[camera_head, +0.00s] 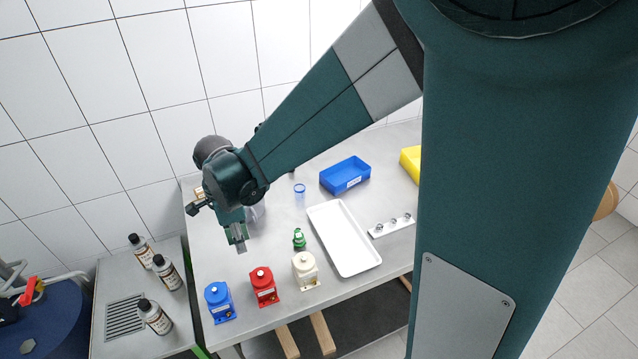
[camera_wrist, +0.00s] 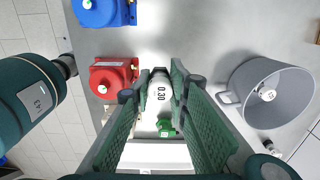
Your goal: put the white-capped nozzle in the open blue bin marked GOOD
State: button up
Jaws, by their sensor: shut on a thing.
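My gripper (camera_head: 240,246) hangs above the left part of the table, behind the red and blue pumps. In the wrist view its fingers (camera_wrist: 160,80) are shut on a pale piece marked 0.30 (camera_wrist: 158,97) with a dark end, which looks like the nozzle. Whether its cap is white cannot be told. The open blue bin (camera_head: 346,186) stands at the back of the table, right of my gripper and apart from it. It has a white label on its front, too small to read.
Red (camera_head: 264,287), blue (camera_head: 218,300) and cream (camera_head: 305,270) pumps line the front edge. A green part (camera_head: 298,239), a white tray (camera_head: 343,238) and a small rack (camera_head: 391,226) lie rightward. A yellow bin (camera_head: 410,162) is partly hidden. A grey cup (camera_wrist: 242,100) holds a small part.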

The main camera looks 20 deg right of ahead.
jog(key=w+d, duration=0.9)
jog(key=p, duration=0.1)
send_over(345, 179)
jog(key=shift+r, duration=0.3)
jog(key=shift+f, duration=3.15)
jog(key=shift+f, duration=0.1)
jog(key=shift+f, duration=1.75)
jog(key=shift+f, duration=0.15)
